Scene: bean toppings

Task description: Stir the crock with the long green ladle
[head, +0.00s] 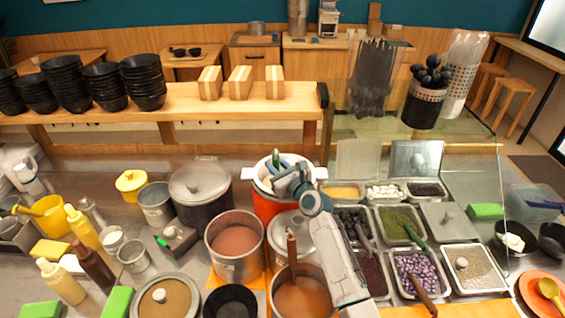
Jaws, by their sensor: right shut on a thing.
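The crock (270,207) is an orange-red pot with a white rim and white side handles, right of centre on the counter. My right arm reaches up from the lower right, and its gripper (274,180) is over the crock's mouth. That gripper is shut on the long green ladle (276,161), whose green part shows just above the fingers. The ladle's lower end and most of the crock's inside are hidden by the gripper and the rim.
A dark lidded pot (200,187) stands left of the crock. A steel pot of pinkish liquid (235,241) and a lidded steel pot (291,228) stand in front. Topping trays (417,292) fill the right, near a glass guard (465,180). The counter is crowded.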

